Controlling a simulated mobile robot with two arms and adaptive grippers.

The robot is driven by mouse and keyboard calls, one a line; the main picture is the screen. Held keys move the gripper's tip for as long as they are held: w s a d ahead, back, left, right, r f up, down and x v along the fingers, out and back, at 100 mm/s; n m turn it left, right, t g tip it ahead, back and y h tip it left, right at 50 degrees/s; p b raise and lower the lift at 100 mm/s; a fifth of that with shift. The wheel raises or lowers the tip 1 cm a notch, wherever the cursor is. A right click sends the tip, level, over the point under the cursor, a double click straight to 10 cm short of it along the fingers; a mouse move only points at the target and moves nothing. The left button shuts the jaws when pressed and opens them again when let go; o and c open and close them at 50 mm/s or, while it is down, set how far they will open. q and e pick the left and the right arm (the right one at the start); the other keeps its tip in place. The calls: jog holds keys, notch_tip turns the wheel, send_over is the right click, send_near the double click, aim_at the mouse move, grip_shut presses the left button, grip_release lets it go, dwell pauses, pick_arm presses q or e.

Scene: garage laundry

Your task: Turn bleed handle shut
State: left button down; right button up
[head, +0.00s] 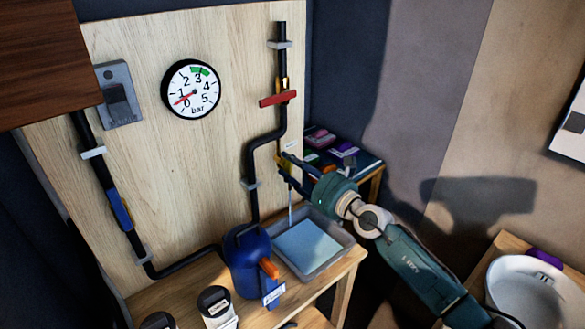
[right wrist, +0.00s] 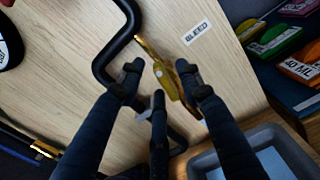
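The yellow bleed handle (right wrist: 166,80) shows in the right wrist view beside a "BLEED" label (right wrist: 198,29), slanting from upper left to lower right. My right gripper (right wrist: 159,70) has its fingers apart on either side of it; firm contact cannot be told. In the head view my right gripper (head: 287,166) is at the lower part of the right-hand black pipe (head: 250,165) and mostly hides the handle. A thin pale vertical line, like a water stream, runs below it to a grey tray (head: 340,238) holding light blue liquid. My left gripper is not in view.
A red handle (head: 278,98) is higher on the pipe; a blue handle (head: 120,209) is on the left pipe. The gauge (head: 191,89) needle points near 0 to 1. A blue vessel (head: 246,262) stands left of the tray. Colored items (head: 330,145) lie behind my right gripper.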

grip_shut()
jog(key=shift+w+m, duration=0.1)
jog(key=shift+m, duration=0.2)
jog(key=m+p, duration=0.2)
jog(key=m, duration=0.1)
jog(key=shift+w+d+r, duration=0.1)
jog(key=shift+d+m+p, duration=0.15)
jog(key=shift+m+p, duration=0.7)
jog(key=shift+m, duration=0.75)
jog(key=shift+f, duration=0.2)
grip_release()
